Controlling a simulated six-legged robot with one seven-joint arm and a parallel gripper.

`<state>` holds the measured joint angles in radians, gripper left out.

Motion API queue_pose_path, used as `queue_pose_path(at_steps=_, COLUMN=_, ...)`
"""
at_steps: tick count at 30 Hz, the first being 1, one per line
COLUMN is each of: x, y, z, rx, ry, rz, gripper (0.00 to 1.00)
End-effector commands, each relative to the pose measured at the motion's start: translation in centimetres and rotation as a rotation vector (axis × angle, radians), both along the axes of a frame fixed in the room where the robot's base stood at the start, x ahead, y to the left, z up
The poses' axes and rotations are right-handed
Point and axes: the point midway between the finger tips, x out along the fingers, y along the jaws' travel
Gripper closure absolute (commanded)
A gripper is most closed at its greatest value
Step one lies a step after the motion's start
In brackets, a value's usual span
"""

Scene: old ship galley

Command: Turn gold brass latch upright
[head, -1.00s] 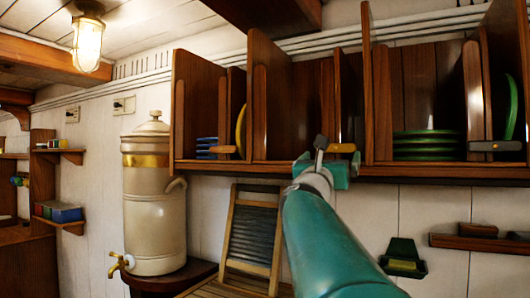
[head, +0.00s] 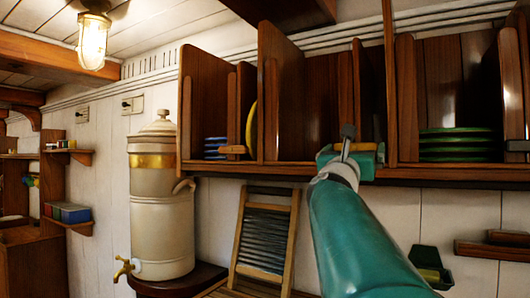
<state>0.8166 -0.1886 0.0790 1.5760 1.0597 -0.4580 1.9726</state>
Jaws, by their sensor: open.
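A small gold-coloured latch (head: 363,147) lies level on the front edge of the dish rack, near the middle; my gripper partly hides it. Two similar level latches show on the rack, a brownish one to the left (head: 233,150) and a gold one at the right edge (head: 518,145). My teal gripper (head: 348,149) is open, right in front of the middle latch. A dark grey, thin upright piece shows at the gripper's middle. Whether the gripper touches the latch cannot be told.
The wooden dish rack (head: 290,169) has tall dividers and holds blue plates (head: 214,147), a yellow plate (head: 251,127) and green plates (head: 455,143). Below are a cream urn (head: 162,210), a washboard (head: 264,240), a green holder (head: 430,264) and a wall shelf (head: 490,250).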

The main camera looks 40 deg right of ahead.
Motion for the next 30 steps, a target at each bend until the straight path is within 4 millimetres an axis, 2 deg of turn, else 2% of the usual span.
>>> queue_pose_path(at_steps=9, x=-0.3, y=0.14, z=0.11, rx=0.0, ry=-0.002, rz=-0.001, gripper=0.0)
queue_pose_path(at_steps=14, x=-0.32, y=0.13, z=0.12, rx=-0.001, ry=-0.002, rz=-0.001, gripper=0.29)
queue_pose_path(at_steps=15, x=-0.3, y=0.11, z=0.12, rx=0.0, ry=-0.002, rz=-0.001, gripper=0.32)
queue_pose_path(at_steps=30, x=-0.16, y=-0.1, z=0.07, rx=-0.034, ry=0.078, rz=-0.001, gripper=0.32)
